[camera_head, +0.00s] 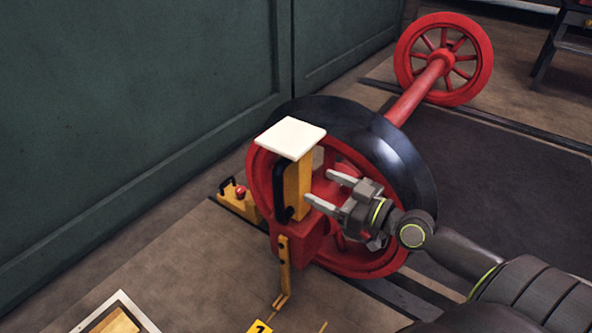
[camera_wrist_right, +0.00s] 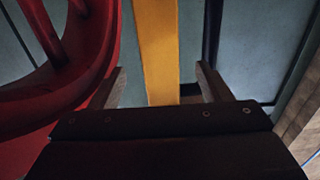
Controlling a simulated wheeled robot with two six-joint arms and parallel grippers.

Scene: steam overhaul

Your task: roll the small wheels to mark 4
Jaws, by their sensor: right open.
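The wheelset has a near red wheel (camera_head: 262,172) with a dark tyre (camera_head: 412,165), a red axle (camera_head: 415,95) and a far red spoked wheel (camera_head: 484,62). A yellow post (camera_head: 299,188) with a white top plate (camera_head: 290,138) and a black handle (camera_head: 279,190) stands in front of the near wheel. My right gripper (camera_head: 320,188) is open beside the post, its fingers pointing at it. In the right wrist view, the yellow post (camera_wrist_right: 158,40) shows between the open fingers; I cannot tell whether they touch it. No mark 4 shows.
A yellow chock-like block (camera_head: 240,206) with a red knob and black handle sits left of the near wheel. A green wall (camera_head: 130,95) runs along the left. A white-rimmed tray (camera_head: 127,298) is at the bottom left. Dark steps (camera_head: 562,45) stand top right.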

